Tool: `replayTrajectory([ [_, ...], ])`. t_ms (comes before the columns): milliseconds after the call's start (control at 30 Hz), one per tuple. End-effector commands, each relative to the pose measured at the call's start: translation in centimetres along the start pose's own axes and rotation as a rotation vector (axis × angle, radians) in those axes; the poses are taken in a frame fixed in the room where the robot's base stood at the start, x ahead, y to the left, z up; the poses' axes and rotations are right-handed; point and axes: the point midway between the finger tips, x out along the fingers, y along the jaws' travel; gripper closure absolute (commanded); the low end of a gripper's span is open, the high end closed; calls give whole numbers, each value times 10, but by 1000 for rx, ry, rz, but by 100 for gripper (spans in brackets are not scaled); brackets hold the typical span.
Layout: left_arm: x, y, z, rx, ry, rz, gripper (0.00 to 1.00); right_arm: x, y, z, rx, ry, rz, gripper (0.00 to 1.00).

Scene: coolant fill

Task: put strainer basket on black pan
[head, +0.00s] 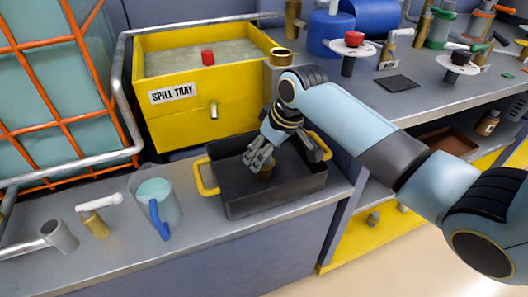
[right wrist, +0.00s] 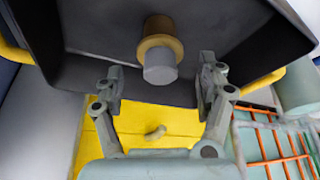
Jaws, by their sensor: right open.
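The black pan (head: 290,195) with yellow handles sits on the grey counter in front of the spill tray; its dark wall also shows in the right wrist view (right wrist: 90,30). A small brass-and-grey cylindrical piece (head: 265,173), which looks like the strainer basket, stands inside the pan. In the right wrist view the piece (right wrist: 160,55) shows a brass collar and a grey end. My right gripper (head: 259,160) is over the pan beside the piece. Its fingers (right wrist: 160,88) are spread, with clear gaps to the piece on both sides. My left gripper is not in view.
The yellow spill tray (head: 185,125) with a spigot stands behind the pan. A jug (head: 155,195) with a blue handle, a brass valve (head: 93,222) and a grey cup (head: 60,236) stand left of the pan. A metal rail and orange grid border the far left.

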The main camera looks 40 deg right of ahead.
Motion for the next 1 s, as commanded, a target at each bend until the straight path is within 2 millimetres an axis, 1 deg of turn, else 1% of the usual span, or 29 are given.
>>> replayTrajectory([
  [33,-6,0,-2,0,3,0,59,-14,1,-2,-3,4,3,27],
  [200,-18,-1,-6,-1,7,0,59,-54,1,-3,-3,5,3,27],
  [300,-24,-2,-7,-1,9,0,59,-75,1,-2,-3,4,2,27],
  [433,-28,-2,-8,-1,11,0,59,-95,1,-2,-2,3,2,27],
  [600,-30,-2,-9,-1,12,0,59,-107,0,-1,0,2,-1,27],
  [1000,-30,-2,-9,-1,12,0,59,-107,0,-1,0,2,-1,27],
])
